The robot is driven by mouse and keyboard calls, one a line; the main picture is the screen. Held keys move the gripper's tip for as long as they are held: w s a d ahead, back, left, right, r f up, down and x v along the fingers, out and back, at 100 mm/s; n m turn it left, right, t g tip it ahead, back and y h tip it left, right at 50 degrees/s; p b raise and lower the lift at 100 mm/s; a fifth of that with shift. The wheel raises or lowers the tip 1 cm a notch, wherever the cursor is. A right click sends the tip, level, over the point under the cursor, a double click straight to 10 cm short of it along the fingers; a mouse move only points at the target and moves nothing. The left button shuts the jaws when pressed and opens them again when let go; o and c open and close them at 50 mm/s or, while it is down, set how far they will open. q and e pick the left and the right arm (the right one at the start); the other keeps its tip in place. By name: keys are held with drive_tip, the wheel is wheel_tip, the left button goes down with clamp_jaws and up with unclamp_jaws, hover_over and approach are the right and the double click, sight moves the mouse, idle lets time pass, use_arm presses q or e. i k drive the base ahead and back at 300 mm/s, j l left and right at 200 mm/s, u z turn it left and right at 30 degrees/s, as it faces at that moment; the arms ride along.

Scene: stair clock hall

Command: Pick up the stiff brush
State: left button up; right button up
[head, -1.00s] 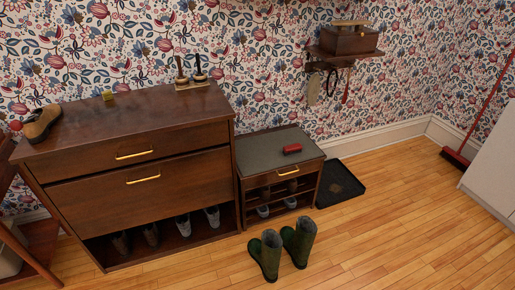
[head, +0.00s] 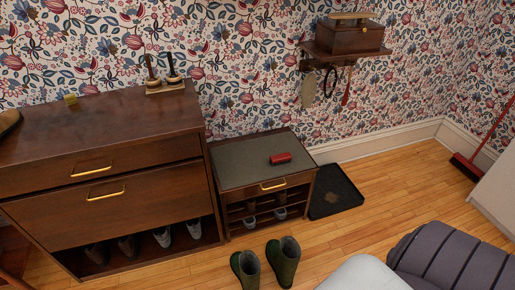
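No thing in the head view is clearly recognisable as the stiff brush. A small dark red object (head: 280,158) lies on the grey top of the low shoe bench (head: 235,170); its underside and any bristles cannot be made out. A long pale wooden piece (head: 349,16) lies on the brown box (head: 349,38) on the wall shelf. Neither gripper is in view. Part of my arm, grey and dark ribbed, shows at the bottom right.
Green boots (head: 284,262) stand on the floor before the bench. A black tray (head: 335,190) lies right of it. A shoehorn and other items hang under the wall shelf (head: 345,54). A red broom (head: 466,167) leans at the right.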

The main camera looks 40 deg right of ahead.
sight(284, 158)
drive_tip(key=i+l+u, duration=0.25)
drive_tip(key=l, duration=1.5)
drive_tip(key=k+l+u, duration=0.15)
drive_tip(key=l+u, duration=0.15)
drive_tip(key=l, duration=1.45)
